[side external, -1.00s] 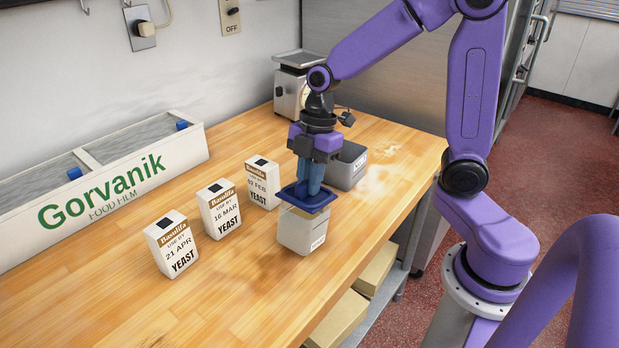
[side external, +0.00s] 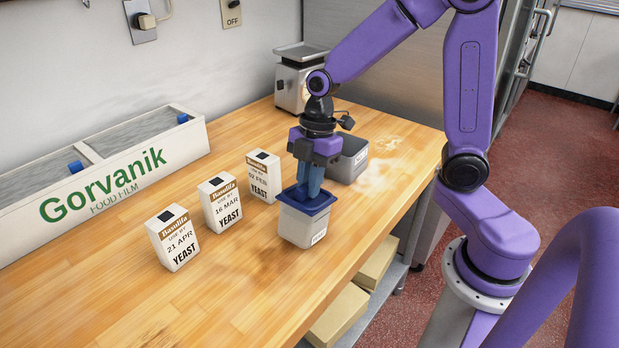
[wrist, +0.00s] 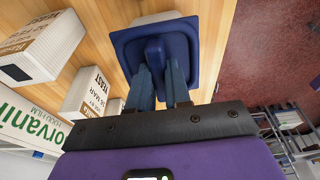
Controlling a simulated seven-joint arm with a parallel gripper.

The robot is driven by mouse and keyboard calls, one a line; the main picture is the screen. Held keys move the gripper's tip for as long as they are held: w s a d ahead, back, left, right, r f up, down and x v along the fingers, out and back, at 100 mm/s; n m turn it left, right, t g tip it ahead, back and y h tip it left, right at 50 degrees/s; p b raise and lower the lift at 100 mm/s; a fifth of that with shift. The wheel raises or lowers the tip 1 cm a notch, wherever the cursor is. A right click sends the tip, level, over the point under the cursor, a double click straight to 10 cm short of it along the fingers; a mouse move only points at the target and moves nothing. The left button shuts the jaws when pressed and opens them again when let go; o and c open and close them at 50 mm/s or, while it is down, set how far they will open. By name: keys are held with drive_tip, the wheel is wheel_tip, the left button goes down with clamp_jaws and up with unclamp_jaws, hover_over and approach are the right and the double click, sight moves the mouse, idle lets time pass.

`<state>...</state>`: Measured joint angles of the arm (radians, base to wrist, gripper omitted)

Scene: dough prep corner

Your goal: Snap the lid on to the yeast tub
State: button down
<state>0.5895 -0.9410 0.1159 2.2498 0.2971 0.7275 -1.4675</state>
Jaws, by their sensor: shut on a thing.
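The yeast tub (side external: 302,226) is a pale grey square tub with a small label, upright near the counter's front edge. The dark blue square lid (side external: 318,206) lies over its top, looking level and close against the rim; I cannot tell whether it is snapped down all round. My gripper (side external: 310,184) points down with its blue fingers shut on the lid's raised grip. In the wrist view the fingers (wrist: 160,78) pinch the grip of the lid (wrist: 125,47), and a strip of the tub (wrist: 155,18) shows beyond the lid.
Three yeast cartons, dated 21 APR (side external: 173,238), 16 MAR (side external: 220,203) and 02 FEB (side external: 263,176), stand left of the tub. An open grey bin (side external: 349,163) is close behind my gripper. A scale (side external: 296,85) and a food film box (side external: 110,178) stand by the wall.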

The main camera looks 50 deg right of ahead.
drive_tip(key=c, duration=1)
unclamp_jaws()
drive_tip(key=v, duration=1.7)
drive_tip(key=shift+r, duration=0.25)
drive_tip(key=s+a+f+m, duration=0.1)
drive_tip(key=s+f+m, duration=0.1)
drive_tip(key=s+f, duration=0.2)
drive_tip(key=s+a+f+m+h, duration=0.1)
drive_tip(key=s+f+m, duration=0.1)
drive_tip(key=s+f, duration=0.3)
drive_tip(key=s+a+f+m+h, duration=0.1)
drive_tip(key=s+f, duration=0.3)
drive_tip(key=s, duration=0.6)
drive_tip(key=shift+s+f+m, duration=0.4)
